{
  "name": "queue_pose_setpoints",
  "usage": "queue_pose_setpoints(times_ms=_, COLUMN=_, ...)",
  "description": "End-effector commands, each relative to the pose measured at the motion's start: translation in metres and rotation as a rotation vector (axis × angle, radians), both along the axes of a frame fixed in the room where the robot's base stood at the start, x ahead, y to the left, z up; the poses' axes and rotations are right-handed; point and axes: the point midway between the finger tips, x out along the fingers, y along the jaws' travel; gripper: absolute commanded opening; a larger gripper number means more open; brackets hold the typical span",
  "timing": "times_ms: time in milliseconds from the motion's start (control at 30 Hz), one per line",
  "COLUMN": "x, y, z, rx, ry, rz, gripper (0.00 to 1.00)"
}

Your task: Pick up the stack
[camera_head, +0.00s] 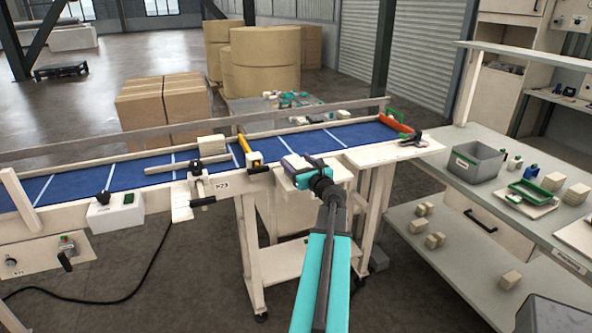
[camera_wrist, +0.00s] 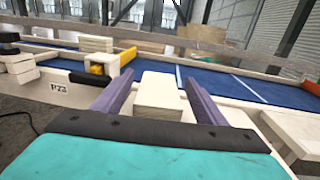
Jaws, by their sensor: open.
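My gripper (camera_head: 303,165) is open beside the near edge of the conveyor, with its purple fingers spread. In the wrist view my gripper (camera_wrist: 158,80) has a pale cream block-like stack (camera_wrist: 158,93) between its two fingers, with visible room on each side. I cannot tell whether it is one piece or several layers. In the head view this stack is mostly hidden by my gripper. Another pale layered stack (camera_head: 211,145) lies on the blue conveyor to the left; it also shows in the wrist view (camera_wrist: 96,44).
The blue conveyor belt (camera_head: 130,172) has raised pale rails. A yellow-and-black part (camera_head: 251,152) stands left of my gripper, beside a clamp-like fixture (camera_head: 197,180). A grey bin (camera_head: 476,163) and small blocks stand on the right bench.

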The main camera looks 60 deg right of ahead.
Motion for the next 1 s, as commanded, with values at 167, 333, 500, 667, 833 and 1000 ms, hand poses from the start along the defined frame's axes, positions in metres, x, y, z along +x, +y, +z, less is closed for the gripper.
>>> queue_pose_setpoints(times_ms=167, x=0.018, y=-0.01, z=0.003, rx=0.002, ry=-0.001, rz=0.001, gripper=0.66)
queue_pose_setpoints(times_ms=333, x=0.03, y=-0.017, z=0.002, rx=0.0, ry=0.0, rz=0.0, gripper=0.66)
queue_pose_setpoints(times_ms=500, x=0.036, y=-0.02, z=0.001, rx=0.001, ry=-0.001, rz=0.0, gripper=0.66)
queue_pose_setpoints(times_ms=667, x=0.036, y=-0.02, z=0.0, rx=0.001, ry=-0.001, rz=-0.001, gripper=0.66)
queue_pose_setpoints(times_ms=833, x=0.036, y=-0.02, z=0.0, rx=0.001, ry=-0.001, rz=-0.002, gripper=0.66)
queue_pose_setpoints(times_ms=1000, x=0.035, y=-0.021, z=0.0, rx=0.001, ry=-0.001, rz=-0.002, gripper=0.66)
